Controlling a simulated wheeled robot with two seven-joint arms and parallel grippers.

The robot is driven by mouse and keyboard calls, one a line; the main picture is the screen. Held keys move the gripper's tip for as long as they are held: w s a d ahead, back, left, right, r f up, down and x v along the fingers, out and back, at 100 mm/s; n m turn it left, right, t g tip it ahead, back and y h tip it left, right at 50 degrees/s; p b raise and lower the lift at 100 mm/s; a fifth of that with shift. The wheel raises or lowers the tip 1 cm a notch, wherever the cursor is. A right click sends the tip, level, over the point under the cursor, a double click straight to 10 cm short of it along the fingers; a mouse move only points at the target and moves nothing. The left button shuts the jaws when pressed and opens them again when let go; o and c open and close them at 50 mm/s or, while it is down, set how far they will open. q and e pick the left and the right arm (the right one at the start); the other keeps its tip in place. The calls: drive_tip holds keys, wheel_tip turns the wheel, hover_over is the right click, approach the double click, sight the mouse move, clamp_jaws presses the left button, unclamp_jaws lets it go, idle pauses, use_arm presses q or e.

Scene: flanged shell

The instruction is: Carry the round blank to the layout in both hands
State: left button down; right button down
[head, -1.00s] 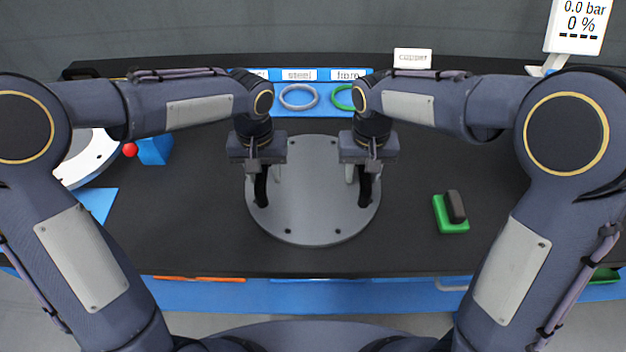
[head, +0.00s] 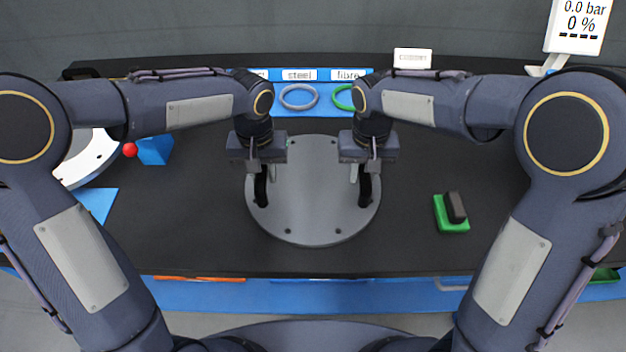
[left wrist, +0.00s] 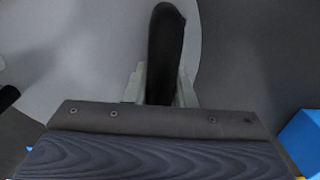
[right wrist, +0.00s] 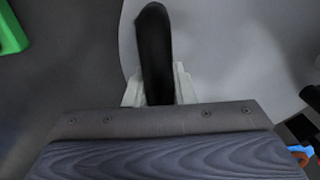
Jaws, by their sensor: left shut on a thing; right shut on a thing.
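The round blank (head: 313,205) is a flat grey disc with small holes near its rim, in the middle of the dark bench in the head view. Two black upright handles stand on it, left (head: 261,188) and right (head: 365,190). My left gripper (head: 267,176) is shut on the left handle, which also shows between its fingers in the left wrist view (left wrist: 165,50). My right gripper (head: 360,176) is shut on the right handle, also seen in the right wrist view (right wrist: 153,50). I cannot tell whether the disc touches the bench. I cannot identify the layout with certainty.
A white ring-shaped plate (head: 88,160), red ball (head: 130,150) and blue block (head: 155,150) are at the left. A blue board (head: 300,125) with rings lies behind the disc. Bench between is clear.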

idle(0.7)
